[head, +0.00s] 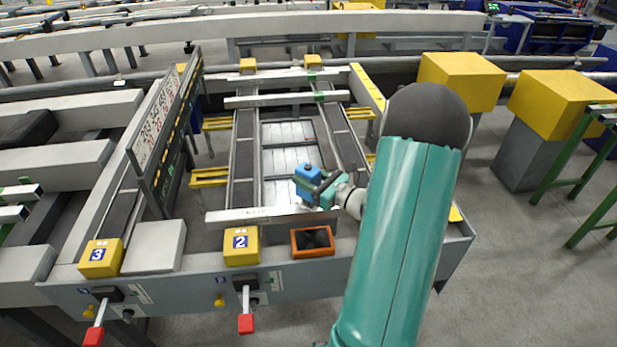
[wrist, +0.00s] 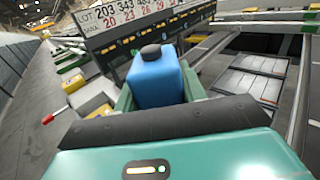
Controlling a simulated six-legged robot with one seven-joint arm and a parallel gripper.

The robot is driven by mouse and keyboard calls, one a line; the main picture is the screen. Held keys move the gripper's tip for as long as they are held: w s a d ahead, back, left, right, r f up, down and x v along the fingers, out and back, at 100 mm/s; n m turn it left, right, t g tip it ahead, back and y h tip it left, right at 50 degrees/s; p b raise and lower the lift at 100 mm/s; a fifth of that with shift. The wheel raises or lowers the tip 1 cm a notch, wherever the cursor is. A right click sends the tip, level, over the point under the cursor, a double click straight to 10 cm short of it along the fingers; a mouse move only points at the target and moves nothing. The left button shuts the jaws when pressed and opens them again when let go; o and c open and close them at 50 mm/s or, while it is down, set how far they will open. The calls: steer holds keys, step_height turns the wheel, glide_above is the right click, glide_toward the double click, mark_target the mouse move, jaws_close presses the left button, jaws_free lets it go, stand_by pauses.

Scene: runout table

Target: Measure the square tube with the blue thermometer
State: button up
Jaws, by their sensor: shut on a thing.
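My gripper (head: 318,190) is shut on the blue thermometer (head: 307,181), a blocky blue body with a dark cap. In the wrist view the blue thermometer (wrist: 158,80) sits between the green fingers. A pale square tube (head: 255,216) with a dark marking lies across the near end of the runout rails. The thermometer is by the right part of this tube; I cannot tell whether they touch. A second pale square tube (head: 270,101) lies across the rails farther back, with a green mark near its right end.
An orange-rimmed tray (head: 312,254) with a dark inside stands empty on the front ledge. Yellow boxes marked 2 (head: 241,255) and 3 (head: 101,265) stand beside it, with red-handled levers (head: 246,322) below. A lot board (head: 160,122) rises at the left. Yellow-topped posts (head: 462,80) stand at the right.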

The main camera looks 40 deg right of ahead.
mark_target(308, 166)
steer(key=shift+o, duration=0.2)
steer(key=shift+f, duration=0.55)
stand_by(1.0)
steer(key=shift+r, duration=3.6)
steer(key=shift+c, duration=0.2)
